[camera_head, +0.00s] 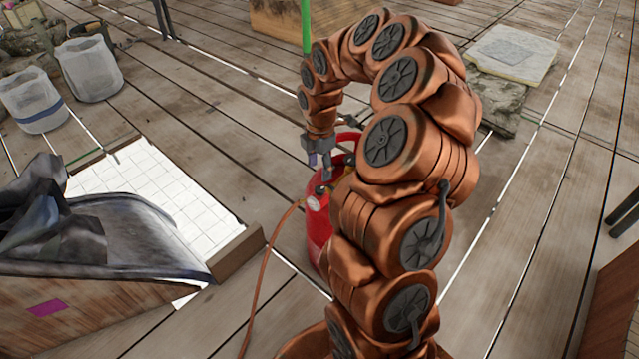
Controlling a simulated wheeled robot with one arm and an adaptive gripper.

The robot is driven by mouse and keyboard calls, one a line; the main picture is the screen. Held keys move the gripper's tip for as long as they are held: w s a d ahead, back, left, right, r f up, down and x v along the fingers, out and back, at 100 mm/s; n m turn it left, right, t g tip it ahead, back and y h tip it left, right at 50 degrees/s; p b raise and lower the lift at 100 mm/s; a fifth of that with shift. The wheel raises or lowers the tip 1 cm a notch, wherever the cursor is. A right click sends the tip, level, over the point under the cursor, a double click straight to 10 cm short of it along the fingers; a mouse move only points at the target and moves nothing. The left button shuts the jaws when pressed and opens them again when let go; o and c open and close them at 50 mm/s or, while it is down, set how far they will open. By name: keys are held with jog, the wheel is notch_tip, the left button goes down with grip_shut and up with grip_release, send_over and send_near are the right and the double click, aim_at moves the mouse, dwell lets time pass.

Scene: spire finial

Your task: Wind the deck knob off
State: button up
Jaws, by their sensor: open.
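A red gas cylinder (318,228) stands upright on the wooden deck, partly hidden behind my copper-coloured arm. Small dark and yellowish fittings show at its top under my gripper. A small dark knob-like part (320,189) sits there, but it is too small to tell clearly whether it is the deck knob. My gripper (321,166) points down just above these fittings, inside the cylinder's red top guard area as seen from here. It is open, and I see nothing held. Whether its fingers touch the knob cannot be told.
An orange hose (262,290) runs from the cylinder top down across the deck. A white tiled panel (160,190) and a crate with dark sheeting (100,240) lie left. Two pale buckets (88,68) stand far left. A slab (512,52) lies at back right. The right deck is mostly clear.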

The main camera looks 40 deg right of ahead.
aim_at(320, 189)
notch_tip(320, 189, down, 8)
jog(key=shift+r+b, duration=0.2)
jog(key=shift+b, duration=0.4)
grip_shut()
